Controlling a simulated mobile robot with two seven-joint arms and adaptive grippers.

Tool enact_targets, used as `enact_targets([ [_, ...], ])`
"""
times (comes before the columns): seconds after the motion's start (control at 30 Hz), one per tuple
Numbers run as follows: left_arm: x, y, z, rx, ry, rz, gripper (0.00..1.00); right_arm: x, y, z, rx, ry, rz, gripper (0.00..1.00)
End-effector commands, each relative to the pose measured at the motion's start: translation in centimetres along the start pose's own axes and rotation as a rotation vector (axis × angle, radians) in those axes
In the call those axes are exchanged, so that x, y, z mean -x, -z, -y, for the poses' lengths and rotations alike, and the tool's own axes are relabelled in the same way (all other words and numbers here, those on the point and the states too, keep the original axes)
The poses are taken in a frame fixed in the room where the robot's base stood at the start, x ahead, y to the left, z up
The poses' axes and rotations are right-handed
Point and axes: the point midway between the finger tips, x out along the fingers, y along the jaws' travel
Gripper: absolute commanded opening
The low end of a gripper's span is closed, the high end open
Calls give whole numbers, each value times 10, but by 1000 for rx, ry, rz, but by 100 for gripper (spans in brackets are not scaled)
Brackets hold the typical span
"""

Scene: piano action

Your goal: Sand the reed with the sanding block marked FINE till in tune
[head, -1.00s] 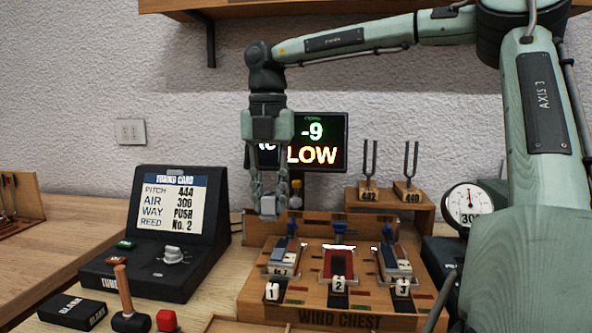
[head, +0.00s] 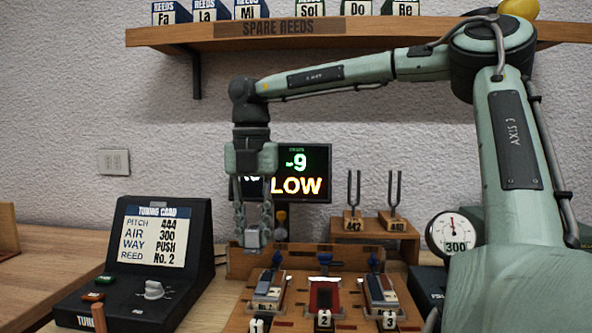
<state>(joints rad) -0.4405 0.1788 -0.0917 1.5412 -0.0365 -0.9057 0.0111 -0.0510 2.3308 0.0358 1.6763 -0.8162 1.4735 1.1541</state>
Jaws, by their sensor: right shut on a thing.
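My right gripper (head: 253,222) hangs down over the back left of the wind chest, shut on a small grey block (head: 254,238). No marking on the block is readable here. The wind chest (head: 262,262) carries three reed places numbered 1, 2 and 3. Place 2 in the middle shows a red bed (head: 324,294); the block is up and left of it, apart from it. The display (head: 302,170) behind the gripper reads -9 LOW, partly covered by the gripper. The tuning card (head: 158,236) reads pitch 444, air 300, way push, reed No. 2. My left gripper is out of view.
Two tuning forks (head: 354,190) marked 442 and 440 stand on a wooden stand behind the chest. A gauge (head: 455,234) at right reads 300. A shelf (head: 200,38) with spare reed boxes is above. My right arm spans the right side.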

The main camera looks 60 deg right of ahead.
Motion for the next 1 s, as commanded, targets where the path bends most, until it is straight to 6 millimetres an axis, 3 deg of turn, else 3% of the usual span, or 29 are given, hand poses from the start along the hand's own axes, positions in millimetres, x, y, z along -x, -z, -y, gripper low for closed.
enact_targets([
  [1.0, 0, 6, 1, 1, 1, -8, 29, 0, 0, 0, 0, 0, 0, 0],
])
